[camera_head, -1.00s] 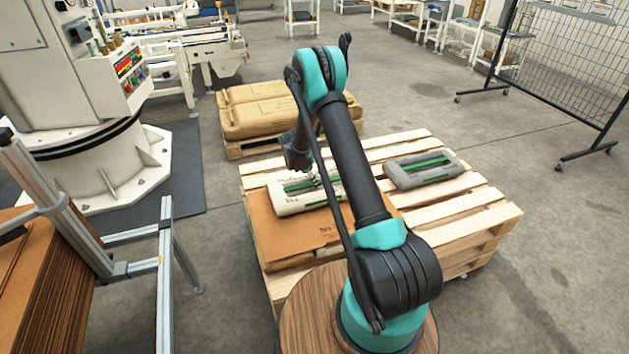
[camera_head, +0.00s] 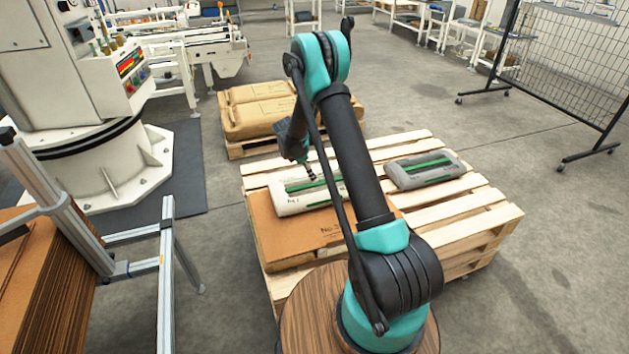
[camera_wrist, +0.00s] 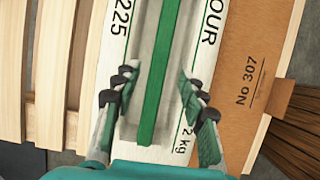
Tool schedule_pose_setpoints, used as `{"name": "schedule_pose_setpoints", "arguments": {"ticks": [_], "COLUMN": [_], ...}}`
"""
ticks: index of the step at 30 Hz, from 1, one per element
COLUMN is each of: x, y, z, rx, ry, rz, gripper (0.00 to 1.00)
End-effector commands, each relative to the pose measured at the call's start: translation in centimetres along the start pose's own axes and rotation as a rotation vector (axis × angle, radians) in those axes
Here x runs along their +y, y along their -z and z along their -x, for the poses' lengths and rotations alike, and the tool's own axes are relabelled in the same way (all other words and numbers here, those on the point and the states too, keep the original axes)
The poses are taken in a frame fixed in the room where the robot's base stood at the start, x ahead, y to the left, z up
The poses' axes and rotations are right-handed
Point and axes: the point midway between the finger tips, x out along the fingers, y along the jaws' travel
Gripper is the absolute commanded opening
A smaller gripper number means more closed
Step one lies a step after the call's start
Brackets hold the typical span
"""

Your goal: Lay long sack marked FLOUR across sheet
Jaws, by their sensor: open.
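The long sack (camera_head: 290,203) is white with a green stripe and lies on the pallet along the far edge of the brown sheet (camera_head: 300,232). In the wrist view the sack (camera_wrist: 150,120) shows the letters "OUR", "225" and "2 kg"; the rest of the word is cut off. The sheet (camera_wrist: 262,65), marked "No 307", shows to the right of it. My arm hides part of the sack in the head view.
A grey sack (camera_head: 425,170) with a green stripe lies on the right of the wooden pallet (camera_head: 470,210). Brown sacks (camera_head: 262,110) sit on another pallet behind. A metal frame (camera_head: 165,260) stands at left.

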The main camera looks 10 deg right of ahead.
Motion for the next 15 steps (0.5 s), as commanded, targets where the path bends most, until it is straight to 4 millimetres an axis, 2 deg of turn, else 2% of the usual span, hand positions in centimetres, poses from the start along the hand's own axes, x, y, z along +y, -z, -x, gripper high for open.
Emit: {"name": "schedule_pose_setpoints", "arguments": {"ticks": [1, 6, 15], "x": [0.0, 0.0, -0.5], "y": [0.0, 0.0, -0.5], "z": [1.2, 4.1, 6.7], "rx": [0.000, 0.000, 0.007], "ry": [-0.001, -0.001, -0.004], "rz": [0.001, 0.001, -0.029], "gripper": [0.42, 0.42, 0.42]}}
